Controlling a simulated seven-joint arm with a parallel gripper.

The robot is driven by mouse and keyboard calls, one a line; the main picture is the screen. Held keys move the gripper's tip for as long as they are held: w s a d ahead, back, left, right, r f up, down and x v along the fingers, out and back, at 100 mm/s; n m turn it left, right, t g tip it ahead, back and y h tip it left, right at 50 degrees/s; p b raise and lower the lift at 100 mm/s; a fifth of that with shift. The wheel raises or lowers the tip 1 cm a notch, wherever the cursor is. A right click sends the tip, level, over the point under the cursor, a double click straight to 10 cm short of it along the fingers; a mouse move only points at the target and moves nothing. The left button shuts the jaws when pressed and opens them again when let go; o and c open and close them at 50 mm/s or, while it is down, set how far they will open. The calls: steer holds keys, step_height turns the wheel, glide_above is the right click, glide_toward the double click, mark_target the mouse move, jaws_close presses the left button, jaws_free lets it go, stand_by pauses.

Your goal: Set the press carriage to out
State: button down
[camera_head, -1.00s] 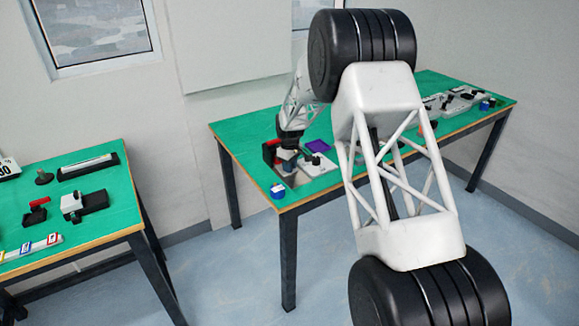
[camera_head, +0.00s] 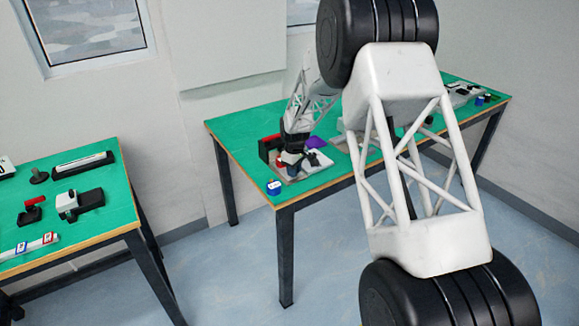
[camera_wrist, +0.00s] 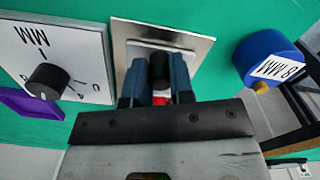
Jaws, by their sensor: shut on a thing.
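The press fixture, with a red and black upright part (camera_head: 268,145) and a pale metal base plate, stands at the near left end of the far green table. My gripper (camera_head: 292,170) is low over that base plate, in front of the red part. In the wrist view, the two blue fingers of my gripper (camera_wrist: 159,75) are shut on a dark knob (camera_wrist: 159,68) over the metal plate (camera_wrist: 198,48). A small red patch shows between the fingers. My gripper hides most of the carriage, so its exact position cannot be told.
A white dial panel (camera_wrist: 60,60) with a black knob is beside the plate. A blue round piece marked 8 MM (camera_wrist: 268,58) stands on the other side, near the table edge. A purple patch (camera_head: 316,142) lies behind. A second green table (camera_head: 100,222) is at left.

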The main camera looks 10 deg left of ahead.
mark_target(298, 181)
steer(key=shift+s+d, duration=1.1)
steer(key=c, duration=1)
jaws_free()
steer(key=shift+r, duration=0.1)
step_height(298, 181, up, 8)
steer(key=shift+f, duration=0.2)
